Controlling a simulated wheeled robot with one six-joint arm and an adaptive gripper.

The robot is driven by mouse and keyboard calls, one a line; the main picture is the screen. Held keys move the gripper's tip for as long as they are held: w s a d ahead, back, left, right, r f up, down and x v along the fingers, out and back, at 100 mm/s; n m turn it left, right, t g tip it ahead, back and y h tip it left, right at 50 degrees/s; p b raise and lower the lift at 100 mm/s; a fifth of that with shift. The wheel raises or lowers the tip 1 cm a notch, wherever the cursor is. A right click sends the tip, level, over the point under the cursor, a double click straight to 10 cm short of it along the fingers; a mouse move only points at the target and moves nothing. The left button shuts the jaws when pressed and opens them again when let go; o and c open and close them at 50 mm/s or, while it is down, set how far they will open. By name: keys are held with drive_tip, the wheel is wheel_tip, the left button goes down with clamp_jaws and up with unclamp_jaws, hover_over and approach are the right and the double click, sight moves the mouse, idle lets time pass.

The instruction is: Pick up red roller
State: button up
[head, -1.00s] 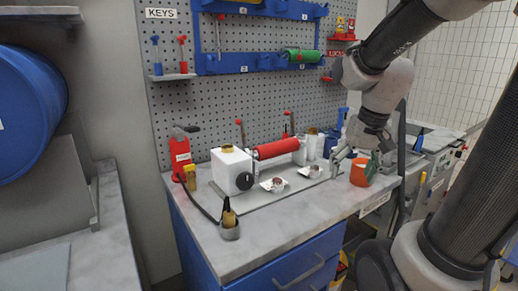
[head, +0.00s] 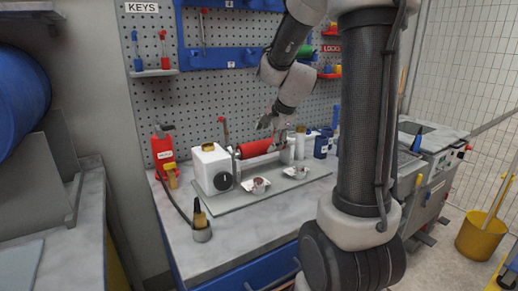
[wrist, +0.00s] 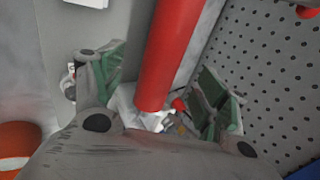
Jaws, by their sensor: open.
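The red roller (head: 257,148) lies level across the coating machine (head: 212,168), between its white left block and the right-hand support. In the head view my gripper (head: 270,123) is just above the roller's right part. In the wrist view the red roller (wrist: 172,50) runs from the top edge down between the two spread fingers of my gripper (wrist: 158,88). The gripper is open, and neither finger visibly grips the roller. Whether the fingers reach down around it or stay above it, I cannot tell.
Two small dishes (head: 258,185) stand on the tray in front of the roller. The pegboard (head: 180,110) rises close behind. A red bottle (head: 163,150) and a brush holder (head: 201,229) stand at the left. An orange round object (wrist: 15,145) shows in the wrist view.

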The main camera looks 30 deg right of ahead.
sight(264, 143)
drive_tip(key=x, duration=0.7)
drive_tip(key=shift+w+a, duration=0.1)
drive_tip(key=shift+w, duration=0.15)
drive_tip(key=c, duration=1)
